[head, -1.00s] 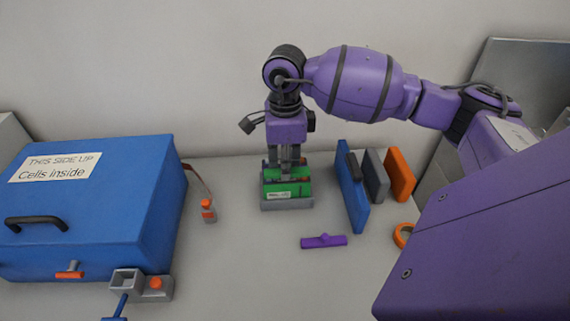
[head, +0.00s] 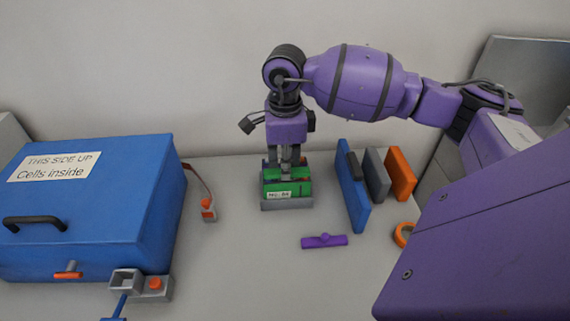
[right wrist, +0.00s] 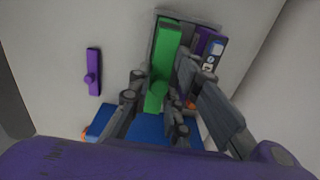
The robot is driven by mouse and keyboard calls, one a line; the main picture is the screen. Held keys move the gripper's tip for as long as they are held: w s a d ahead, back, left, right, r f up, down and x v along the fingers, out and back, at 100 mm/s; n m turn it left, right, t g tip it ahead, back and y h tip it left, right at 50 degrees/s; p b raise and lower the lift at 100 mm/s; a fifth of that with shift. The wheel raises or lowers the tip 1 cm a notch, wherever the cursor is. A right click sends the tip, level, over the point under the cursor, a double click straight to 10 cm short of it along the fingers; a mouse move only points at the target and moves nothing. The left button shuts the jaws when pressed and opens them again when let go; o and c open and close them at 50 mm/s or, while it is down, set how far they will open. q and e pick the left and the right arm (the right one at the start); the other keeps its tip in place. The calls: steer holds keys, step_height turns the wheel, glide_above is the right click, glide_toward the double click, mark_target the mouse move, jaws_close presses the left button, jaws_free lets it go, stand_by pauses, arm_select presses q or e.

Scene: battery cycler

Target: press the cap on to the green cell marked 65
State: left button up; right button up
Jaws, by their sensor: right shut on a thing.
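The green cell (head: 299,190) stands in a grey tray (head: 287,204) near the wall. It has a white label on its front; its number is too small to read surely. My right gripper (head: 285,160) is directly above it, pointing down. My left gripper is not in view.
A purple bar with a knob (head: 323,241) lies in front right of the tray. A blue panel (head: 351,190), with grey and orange ones, stands close right. A purple block (right wrist: 203,42) is behind the cap. A blue box (head: 95,215) fills the left. Front middle is clear.

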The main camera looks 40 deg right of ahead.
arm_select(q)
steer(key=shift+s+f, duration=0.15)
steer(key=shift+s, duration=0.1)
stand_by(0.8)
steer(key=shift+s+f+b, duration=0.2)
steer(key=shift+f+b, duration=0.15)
arm_select(e)
steer(key=shift+f, duration=0.5)
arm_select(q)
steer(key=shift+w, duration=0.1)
arm_select(e)
steer(key=o, duration=1.4)
steer(key=shift+r+p, duration=1.45)
steer(key=shift+r, duration=2.15)
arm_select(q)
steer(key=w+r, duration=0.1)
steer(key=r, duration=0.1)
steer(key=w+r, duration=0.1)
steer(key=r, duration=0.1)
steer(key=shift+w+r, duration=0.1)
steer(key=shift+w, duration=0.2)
arm_select(e)
steer(key=shift+c, duration=0.2)
